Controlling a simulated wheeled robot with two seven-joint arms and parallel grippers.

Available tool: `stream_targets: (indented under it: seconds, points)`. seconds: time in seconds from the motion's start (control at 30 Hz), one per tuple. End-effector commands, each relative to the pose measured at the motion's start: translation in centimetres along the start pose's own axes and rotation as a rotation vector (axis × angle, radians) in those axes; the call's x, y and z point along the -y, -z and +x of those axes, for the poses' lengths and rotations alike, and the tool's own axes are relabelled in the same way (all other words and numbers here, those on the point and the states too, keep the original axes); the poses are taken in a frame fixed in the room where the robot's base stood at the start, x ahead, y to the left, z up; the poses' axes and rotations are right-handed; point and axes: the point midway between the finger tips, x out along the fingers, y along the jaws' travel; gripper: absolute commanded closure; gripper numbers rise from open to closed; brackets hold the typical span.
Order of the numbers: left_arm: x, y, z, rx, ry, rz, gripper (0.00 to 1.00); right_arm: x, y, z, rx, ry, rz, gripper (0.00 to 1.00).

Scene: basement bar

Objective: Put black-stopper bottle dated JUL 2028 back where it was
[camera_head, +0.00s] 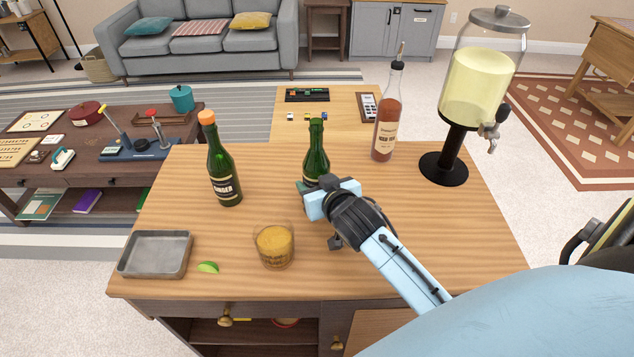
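A green bottle with a dark top (316,160) stands upright near the middle of the wooden counter. Its lower part is hidden by my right gripper (313,189), which is right against it from the front. The fingers are mostly hidden, so I cannot tell whether they are closed on the bottle. Another green bottle with an orange stopper (223,170) stands to the left. A pinkish bottle with a black pourer top (386,125) stands at the back right. No date is legible on any bottle. My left gripper is not in view.
A glass of amber drink (274,246), a lime wedge (208,267) and a grey metal tray (154,275) lie along the counter's front left. A drink dispenser (445,168) stands at the right. The counter (460,230) is clear at its right front.

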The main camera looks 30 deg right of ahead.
Motion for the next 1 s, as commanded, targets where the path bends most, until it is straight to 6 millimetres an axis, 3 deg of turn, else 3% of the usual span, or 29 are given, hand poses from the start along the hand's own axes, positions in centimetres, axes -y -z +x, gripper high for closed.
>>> stream_targets:
  seconds: [0.03,0.17,0.53,0.67,1.0]
  points:
    - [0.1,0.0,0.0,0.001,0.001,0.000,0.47,0.0,0.0,0.0,0.001,0.000,0.000,0.41]
    - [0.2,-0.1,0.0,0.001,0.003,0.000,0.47,0.0,0.0,0.0,0.000,0.000,0.000,0.25]
    - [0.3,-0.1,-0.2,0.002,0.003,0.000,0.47,0.0,0.3,-0.4,0.000,0.001,0.000,0.25]
    - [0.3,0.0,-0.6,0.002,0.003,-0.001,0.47,0.0,0.3,-2.4,0.002,0.001,0.000,0.25]
    - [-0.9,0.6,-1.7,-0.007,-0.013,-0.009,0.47,0.0,0.3,-9.5,0.003,0.000,0.001,0.25]
